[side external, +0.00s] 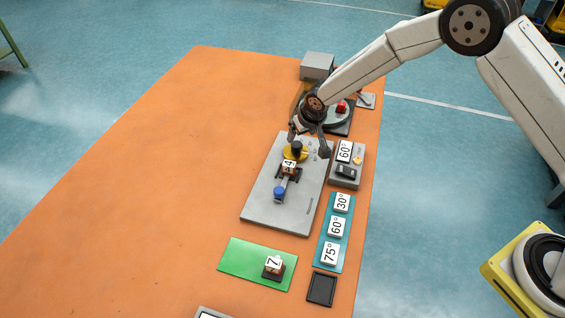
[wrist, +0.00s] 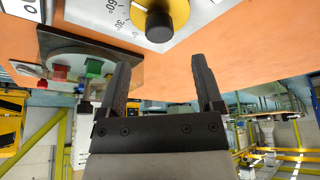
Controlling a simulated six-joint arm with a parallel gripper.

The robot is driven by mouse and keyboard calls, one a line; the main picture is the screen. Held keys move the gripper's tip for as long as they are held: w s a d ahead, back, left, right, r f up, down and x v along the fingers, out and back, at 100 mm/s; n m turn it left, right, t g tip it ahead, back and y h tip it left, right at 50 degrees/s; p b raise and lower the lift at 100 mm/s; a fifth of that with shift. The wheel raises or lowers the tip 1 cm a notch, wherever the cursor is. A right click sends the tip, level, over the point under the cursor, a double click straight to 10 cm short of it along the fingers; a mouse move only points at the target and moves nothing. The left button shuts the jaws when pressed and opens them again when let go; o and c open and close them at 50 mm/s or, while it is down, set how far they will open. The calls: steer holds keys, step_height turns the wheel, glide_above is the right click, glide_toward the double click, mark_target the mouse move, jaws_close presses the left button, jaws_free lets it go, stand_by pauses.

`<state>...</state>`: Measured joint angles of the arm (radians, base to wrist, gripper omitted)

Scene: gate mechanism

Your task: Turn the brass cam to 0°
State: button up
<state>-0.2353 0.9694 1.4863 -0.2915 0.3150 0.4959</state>
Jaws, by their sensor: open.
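The brass cam (side external: 295,155) is a yellow disc with a black knob (side external: 297,147), mounted at the far end of the grey plate (side external: 262,205). In the wrist view the brass cam (wrist: 166,10) is cut by the top edge, with its black knob (wrist: 159,27) and a printed degree scale (wrist: 118,16) beside it. My gripper (side external: 308,148) is near the cam in the side view. In the wrist view my gripper (wrist: 160,62) has its two black fingers wide apart with nothing between them. The knob lies beyond the fingertips. The cam's exact angle cannot be read.
On the plate are a block marked 4 (side external: 289,166) and a blue knob (side external: 279,193). A grey box with a 60° card (side external: 345,151) and a teal tray (side external: 319,262) of angle cards stand right. A green mat (side external: 240,262) lies in front. The orange table's left side is clear.

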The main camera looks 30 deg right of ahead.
mark_target(297, 144)
steer(key=shift+x, duration=3.55)
steer(key=shift+s, duration=0.1)
jaws_close()
